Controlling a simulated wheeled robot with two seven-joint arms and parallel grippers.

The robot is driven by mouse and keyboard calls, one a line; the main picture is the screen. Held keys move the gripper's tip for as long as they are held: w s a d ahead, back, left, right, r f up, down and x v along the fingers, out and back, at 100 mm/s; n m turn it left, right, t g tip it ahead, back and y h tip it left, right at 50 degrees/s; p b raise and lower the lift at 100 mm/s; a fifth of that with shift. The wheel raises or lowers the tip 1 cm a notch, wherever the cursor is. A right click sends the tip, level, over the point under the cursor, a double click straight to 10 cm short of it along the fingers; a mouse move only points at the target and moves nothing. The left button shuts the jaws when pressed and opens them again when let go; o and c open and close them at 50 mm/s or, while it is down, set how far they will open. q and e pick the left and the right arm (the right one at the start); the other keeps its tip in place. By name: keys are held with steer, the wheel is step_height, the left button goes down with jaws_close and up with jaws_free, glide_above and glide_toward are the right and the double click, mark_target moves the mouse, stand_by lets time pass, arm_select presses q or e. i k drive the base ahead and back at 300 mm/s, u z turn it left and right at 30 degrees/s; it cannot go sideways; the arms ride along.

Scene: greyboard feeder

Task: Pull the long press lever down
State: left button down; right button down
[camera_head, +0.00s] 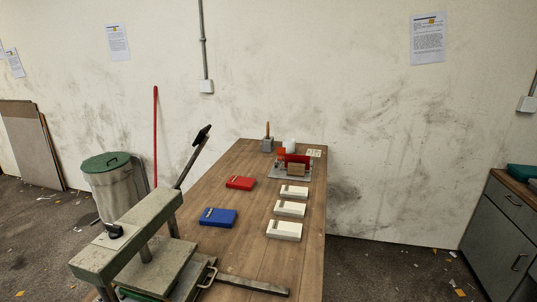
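The press (125,235), a worn grey-green metal frame, stands at the lower left on the near end of the wooden table. A long dark lever (189,163) rises from behind its top beam, tilted up and to the right. It ends in a black grip (202,134) high above the table. A short black knob (114,230) sits on top of the beam. The lever's lower end is hidden behind the beam. Neither of my grippers is in view, and nothing touches the lever.
On the table (250,250) lie a blue box (218,217), a red box (240,183) and three white boxes (290,208). A flat dark bar (254,286) and a metal loop handle (208,277) extend near the press base. A bin (115,185) stands left.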

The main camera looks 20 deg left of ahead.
mark_target(203, 136)
steer(key=z, duration=0.95)
steer(key=k, duration=1.05)
steer(key=u, duration=0.45)
